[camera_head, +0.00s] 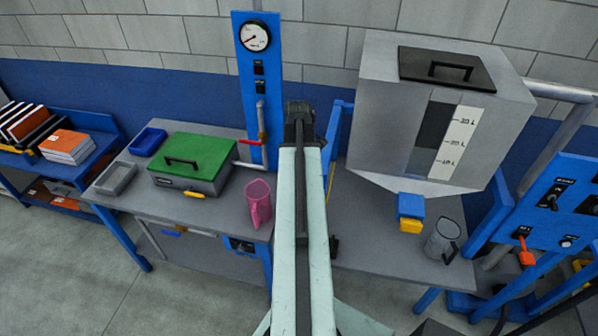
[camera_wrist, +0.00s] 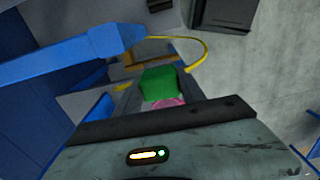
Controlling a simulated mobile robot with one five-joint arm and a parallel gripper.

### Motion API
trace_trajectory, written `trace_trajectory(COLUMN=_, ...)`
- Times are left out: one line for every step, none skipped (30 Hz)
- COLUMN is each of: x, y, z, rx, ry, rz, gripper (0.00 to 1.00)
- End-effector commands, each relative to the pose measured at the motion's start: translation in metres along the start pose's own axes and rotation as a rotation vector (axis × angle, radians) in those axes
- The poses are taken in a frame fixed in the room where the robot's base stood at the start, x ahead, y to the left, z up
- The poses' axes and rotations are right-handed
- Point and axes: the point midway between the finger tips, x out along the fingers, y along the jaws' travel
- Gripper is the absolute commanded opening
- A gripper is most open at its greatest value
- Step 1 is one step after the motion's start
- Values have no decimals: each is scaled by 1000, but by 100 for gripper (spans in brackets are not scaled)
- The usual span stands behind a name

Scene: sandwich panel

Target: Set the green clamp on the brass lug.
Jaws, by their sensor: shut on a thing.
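The green clamp (camera_wrist: 160,86) shows in the wrist view as a small green block between the dark jaws of my gripper (camera_wrist: 158,82), which is shut on it. A pink patch (camera_wrist: 168,103) lies just below the green in that view; I cannot tell whether it is part of the held thing or behind it. In the head view my arm reaches up the middle and hides the clamp and jaws. I cannot make out the brass lug for certain in either view. A yellow loop (camera_wrist: 204,55) and blue bar (camera_wrist: 70,58) lie beyond the jaws in the wrist view.
On the bench stand a green-lidded grey box (camera_head: 192,160), a pink jug (camera_head: 258,204), a grey tray (camera_head: 115,178) and a blue tray (camera_head: 149,142). Right of my arm are a large grey tank (camera_head: 385,115), a blue-and-yellow block (camera_head: 410,211) and a clear jug (camera_head: 441,241).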

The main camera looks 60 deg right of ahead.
Motion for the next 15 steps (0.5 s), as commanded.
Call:
trace_trajectory(x=10, y=0, z=0, rx=0, ry=0, rz=0, gripper=0)
trace_trajectory(x=13, y=0, z=0, rx=0, ry=0, rz=0, gripper=0)
trace_trajectory(x=16, y=0, z=0, rx=1, ry=0, rz=0, gripper=0)
trace_trajectory(x=19, y=0, z=0, rx=1, ry=0, rz=0, gripper=0)
trace_trajectory(x=22, y=0, z=0, rx=1, ry=0, rz=0, gripper=0)
trace_trajectory(x=26, y=0, z=0, rx=1, ry=0, rz=0, gripper=0)
trace_trajectory(x=28, y=0, z=0, rx=1, ry=0, rz=0, gripper=0)
trace_trajectory(x=31, y=0, z=1, rx=1, ry=0, rz=0, gripper=0)
trace_trajectory(x=35, y=0, z=1, rx=1, ry=0, rz=0, gripper=0)
trace_trajectory(x=38, y=0, z=1, rx=1, ry=0, rz=0, gripper=0)
trace_trajectory(x=40, y=0, z=1, rx=1, ry=0, rz=0, gripper=0)
trace_trajectory(x=44, y=0, z=1, rx=1, ry=0, rz=0, gripper=0)
trace_trajectory(x=47, y=0, z=1, rx=1, ry=0, rz=0, gripper=0)
trace_trajectory(x=49, y=0, z=1, rx=1, ry=0, rz=0, gripper=0)
trace_trajectory(x=53, y=0, z=1, rx=1, ry=0, rz=0, gripper=0)
